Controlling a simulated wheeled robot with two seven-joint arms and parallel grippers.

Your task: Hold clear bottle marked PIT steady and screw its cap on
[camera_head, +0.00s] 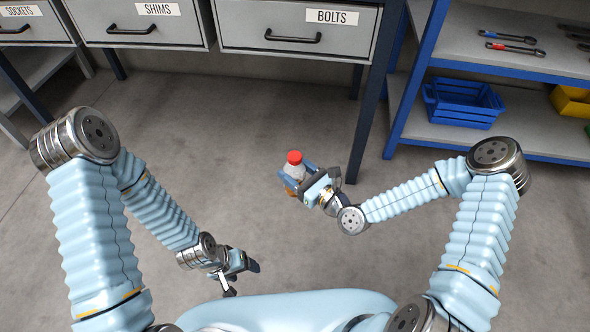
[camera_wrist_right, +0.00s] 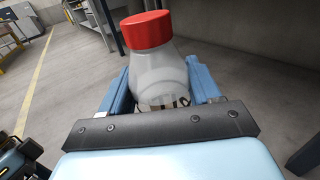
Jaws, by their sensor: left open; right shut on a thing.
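A clear bottle (camera_head: 293,170) with a red cap (camera_head: 294,157) is held in my right gripper (camera_head: 300,182), in front of the drawer bench. In the right wrist view the clear bottle (camera_wrist_right: 160,72) stands between the two blue fingers, with the red cap (camera_wrist_right: 147,29) on its top. The lower part of the bottle is hidden by the gripper, and its marking is mostly covered. I cannot tell how tightly the cap sits. My left gripper (camera_head: 244,272) is open and empty, low and to the left of the bottle, well apart from it.
A bench with grey drawers labelled SOCKETS, SHIMS and BOLTS (camera_head: 300,38) stands behind. A blue shelf at the right holds wrenches (camera_head: 512,43), a blue crate (camera_head: 462,103) and a yellow bin (camera_head: 572,101). The concrete floor between my arms is clear.

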